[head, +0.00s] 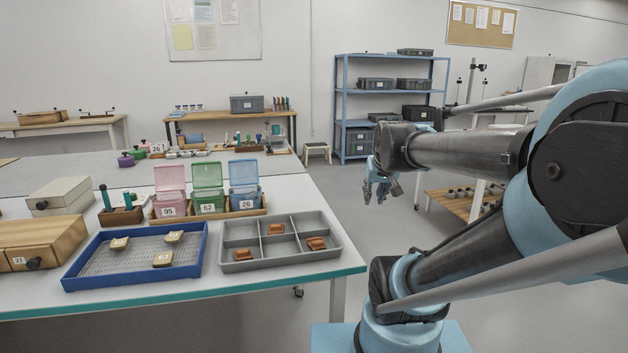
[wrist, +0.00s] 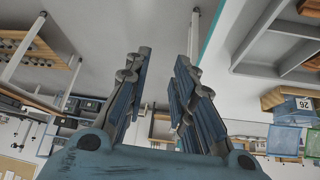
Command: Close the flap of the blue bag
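The blue bag (head: 244,201) is a small translucent pouch with a white label reading 26. It stands at the right end of a row of three in a wooden holder, and its flap (head: 244,173) is raised open. In the wrist view the blue bag (wrist: 292,108) is at the right edge, turned over, with its blue flap (wrist: 284,140) below it. My gripper (head: 381,188) is beyond the table's right edge, to the right of the bag and clear of it. In the wrist view my gripper (wrist: 165,60) has its two fingers apart with nothing between them.
Pink (head: 170,203) and green (head: 208,202) bags, both open, stand left of the blue one. A grey compartment tray (head: 332,258) and a blue tray (head: 70,280) with sherds lie in front. Open floor separates the table from the blue shelf (head: 391,92).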

